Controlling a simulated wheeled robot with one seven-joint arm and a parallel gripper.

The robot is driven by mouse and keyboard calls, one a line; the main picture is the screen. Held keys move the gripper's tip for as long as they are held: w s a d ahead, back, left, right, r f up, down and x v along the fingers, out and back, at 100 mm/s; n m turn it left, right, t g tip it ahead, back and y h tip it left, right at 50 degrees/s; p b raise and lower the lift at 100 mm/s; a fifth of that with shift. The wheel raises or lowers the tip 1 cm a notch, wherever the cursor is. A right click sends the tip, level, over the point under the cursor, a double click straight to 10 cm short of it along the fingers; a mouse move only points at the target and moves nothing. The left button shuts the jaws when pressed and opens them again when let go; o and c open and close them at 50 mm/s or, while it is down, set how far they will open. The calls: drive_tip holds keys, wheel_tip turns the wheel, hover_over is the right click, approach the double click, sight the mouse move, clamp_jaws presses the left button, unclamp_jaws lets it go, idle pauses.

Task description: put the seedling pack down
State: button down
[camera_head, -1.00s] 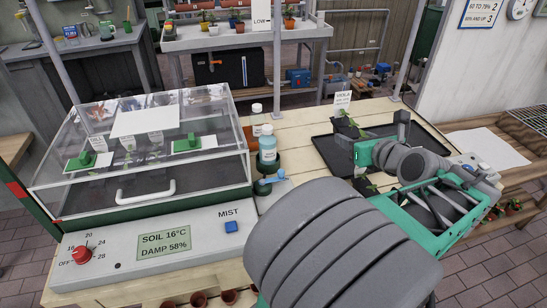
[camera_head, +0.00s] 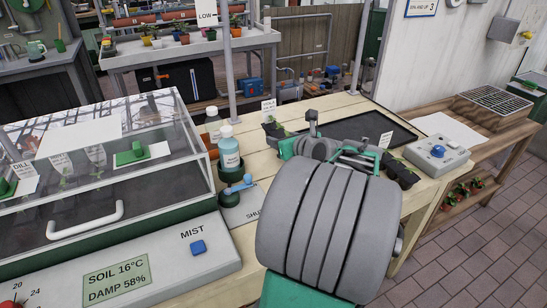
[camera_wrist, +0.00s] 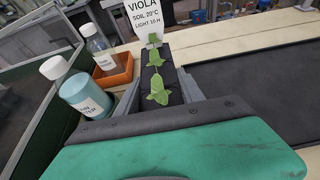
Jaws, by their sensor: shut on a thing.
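The seedling pack (camera_wrist: 154,78) is a narrow black strip with small green seedlings and a white VIOLA label. My gripper (camera_wrist: 160,98) is shut on it, with a grey finger along each side. In the head view the pack (camera_head: 274,129) is over the bare wooden bench, left of the black tray (camera_head: 345,124). My gripper (camera_head: 293,141) is partly hidden there by my arm. I cannot tell whether the pack's underside touches the wood.
Another black pack (camera_head: 404,174) with a label is right of my arm. A grey control box (camera_head: 436,158) sits at the bench's right.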

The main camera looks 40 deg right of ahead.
drive_tip(key=b, duration=0.1)
hover_over(276, 162)
wheel_tip(276, 162, down, 5)
drive_tip(key=shift+w+a+r, duration=0.1)
drive_tip(key=shift+w+r, duration=0.05)
drive_tip(key=shift+r, duration=0.05)
wheel_tip(276, 162, down, 2)
drive_tip(key=shift+f+b, duration=0.25)
drive_tip(key=shift+b, duration=0.05)
drive_tip(key=c, duration=1.2)
unclamp_jaws()
drive_tip(key=shift+f, duration=0.1)
drive_tip(key=o, duration=0.5)
